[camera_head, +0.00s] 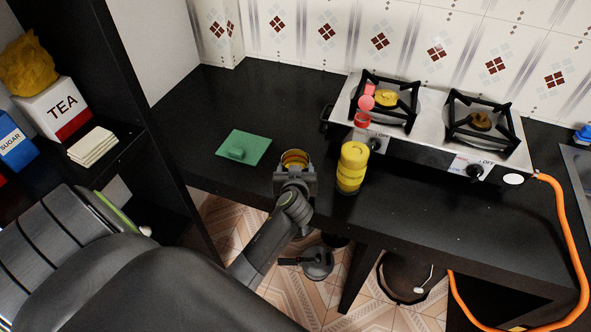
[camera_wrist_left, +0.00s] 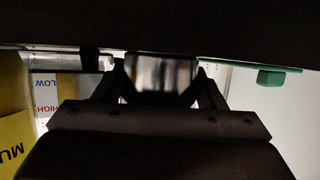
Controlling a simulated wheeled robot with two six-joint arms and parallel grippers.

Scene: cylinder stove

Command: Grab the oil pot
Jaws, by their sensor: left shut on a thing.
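The oil pot (camera_head: 294,158) is a small round container with yellow and orange showing inside its rim. It is near the front edge of the black counter. My left gripper (camera_head: 295,175) comes from the front and is shut on it. In the left wrist view, a shiny metallic surface of the pot (camera_wrist_left: 160,73) fills the space between the fingers. The pot's lower part is hidden by the gripper in the head view, so I cannot tell whether it touches the counter. My right gripper is not in view.
A yellow jar (camera_head: 352,168) stands close to the right of the pot. A green square with a handle (camera_head: 243,148) lies to the left. A two-burner stove (camera_head: 430,130) is behind, with an orange hose (camera_head: 572,220). A dark shelf unit (camera_head: 170,140) borders the left.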

